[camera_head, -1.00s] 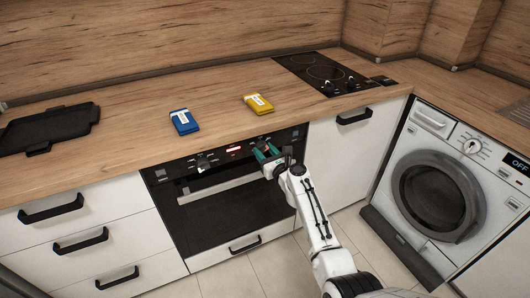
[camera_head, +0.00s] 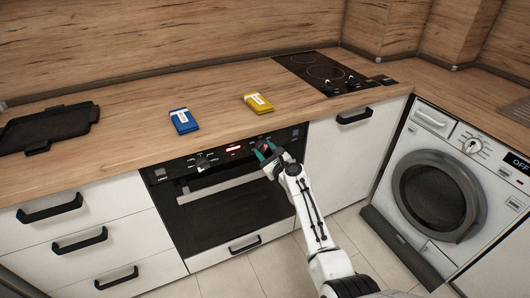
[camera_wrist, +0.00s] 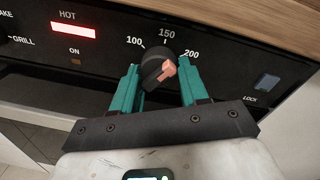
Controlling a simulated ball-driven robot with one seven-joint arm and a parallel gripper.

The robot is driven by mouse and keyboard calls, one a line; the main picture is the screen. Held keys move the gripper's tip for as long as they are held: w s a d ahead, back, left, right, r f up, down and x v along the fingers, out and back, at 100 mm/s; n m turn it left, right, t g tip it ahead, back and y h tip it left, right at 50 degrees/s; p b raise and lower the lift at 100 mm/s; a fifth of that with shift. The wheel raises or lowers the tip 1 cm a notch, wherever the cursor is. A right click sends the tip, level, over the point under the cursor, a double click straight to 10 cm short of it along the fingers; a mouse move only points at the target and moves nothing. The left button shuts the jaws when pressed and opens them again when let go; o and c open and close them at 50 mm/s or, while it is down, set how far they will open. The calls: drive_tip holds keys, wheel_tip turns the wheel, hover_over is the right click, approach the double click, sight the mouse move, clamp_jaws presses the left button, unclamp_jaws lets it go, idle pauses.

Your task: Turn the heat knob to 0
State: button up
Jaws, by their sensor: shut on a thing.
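The heat knob (camera_wrist: 158,70) is a dark round dial with a pinkish-orange mark on its grip, on the black oven panel (camera_wrist: 100,45). The numbers 100, 150 and 200 show around it; no 0 is visible. The mark is on the knob's right side, on the side of the 200, but its exact setting is hard to read. My gripper (camera_wrist: 160,88) has its teal fingers on either side of the knob and is shut on it. In the head view, my gripper (camera_head: 267,152) is at the right part of the oven panel and partly covers the knob.
A red display (camera_wrist: 73,30) is lit under HOT. Another oven knob (camera_head: 203,162) is further left. The oven handle (camera_head: 220,182) runs below the panel. Blue (camera_head: 183,121) and yellow (camera_head: 258,103) boxes lie on the counter (camera_head: 220,115) above.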

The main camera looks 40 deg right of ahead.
drive_tip(key=n, duration=0.4)
drive_tip(key=shift+b, duration=0.35)
drive_tip(key=n, duration=0.4)
drive_tip(key=shift+g+h+b, duration=0.3)
drive_tip(key=shift+b, duration=0.05)
drive_tip(key=n+b, duration=0.1)
drive_tip(key=n, duration=0.2)
drive_tip(key=shift+r, duration=0.1)
drive_tip(key=n+b, duration=0.1)
drive_tip(key=n, duration=0.3)
drive_tip(key=shift+n, duration=0.4)
drive_tip(key=n+b, duration=0.2)
drive_tip(key=n, duration=0.4)
drive_tip(key=shift+a+h+b, duration=0.1)
drive_tip(key=shift+h+b, duration=0.2)
drive_tip(key=shift+h, duration=0.1)
drive_tip(key=n+b, duration=0.2)
drive_tip(key=n, duration=0.3)
drive_tip(key=shift+a+r+b, duration=0.1)
drive_tip(key=shift+b, duration=0.2)
drive_tip(key=shift+n, duration=0.4)
drive_tip(key=o, duration=1.1)
drive_tip(key=shift+r, duration=0.1)
drive_tip(key=shift+c, duration=0.2)
